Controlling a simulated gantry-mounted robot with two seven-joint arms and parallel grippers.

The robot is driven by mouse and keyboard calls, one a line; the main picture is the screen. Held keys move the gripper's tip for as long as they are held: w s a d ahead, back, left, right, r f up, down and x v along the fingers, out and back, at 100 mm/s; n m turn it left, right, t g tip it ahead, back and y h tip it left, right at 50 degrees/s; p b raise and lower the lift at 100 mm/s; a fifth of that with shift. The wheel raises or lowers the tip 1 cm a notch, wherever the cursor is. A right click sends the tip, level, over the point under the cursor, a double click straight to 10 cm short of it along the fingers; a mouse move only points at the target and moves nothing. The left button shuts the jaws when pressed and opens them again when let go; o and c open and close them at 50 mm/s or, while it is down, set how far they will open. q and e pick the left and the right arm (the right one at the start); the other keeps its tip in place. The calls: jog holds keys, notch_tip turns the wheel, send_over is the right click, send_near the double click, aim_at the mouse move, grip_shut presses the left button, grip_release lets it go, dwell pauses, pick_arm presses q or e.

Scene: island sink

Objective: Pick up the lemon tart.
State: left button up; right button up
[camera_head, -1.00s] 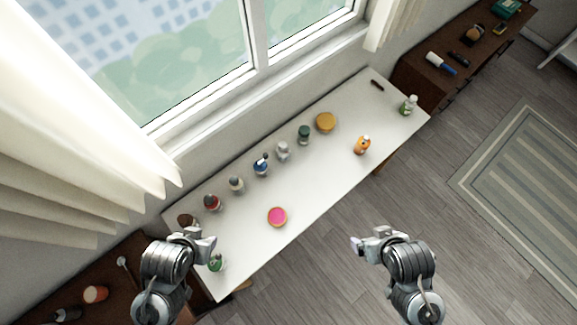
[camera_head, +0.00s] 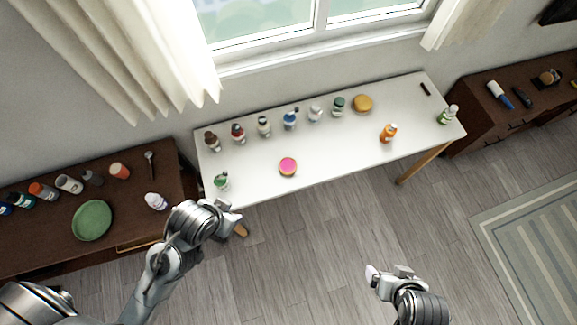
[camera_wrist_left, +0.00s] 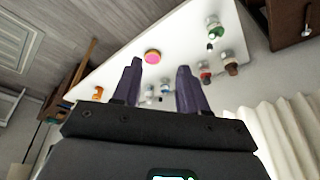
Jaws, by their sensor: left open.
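A round yellow-orange disc (camera_head: 363,103), which may be the lemon tart, lies at the back right of the white table (camera_head: 330,150). A round pink-topped piece with a tan rim (camera_head: 288,167) lies near the table's front edge. It also shows in the left wrist view (camera_wrist_left: 152,57), beyond and between the fingertips. My left gripper (camera_head: 228,212) is by the table's front left corner, apart from both round things. Its fingers are spread and empty in the left wrist view (camera_wrist_left: 157,72). My right gripper (camera_head: 385,273) is over the floor, its jaws too small to judge.
Several small bottles (camera_head: 290,120) stand in a row along the table's back. An orange bottle (camera_head: 388,132) stands front right and a green-labelled bottle (camera_head: 221,181) front left. A dark cabinet at left holds a green plate (camera_head: 92,220). The table's middle is clear.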

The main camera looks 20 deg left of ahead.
pick_arm(q)
jog(key=shift+o, duration=0.3)
jog(key=shift+s, duration=0.15)
jog(key=o, duration=1)
jog(key=shift+d, duration=0.2)
jog(key=shift+a+f, duration=0.1)
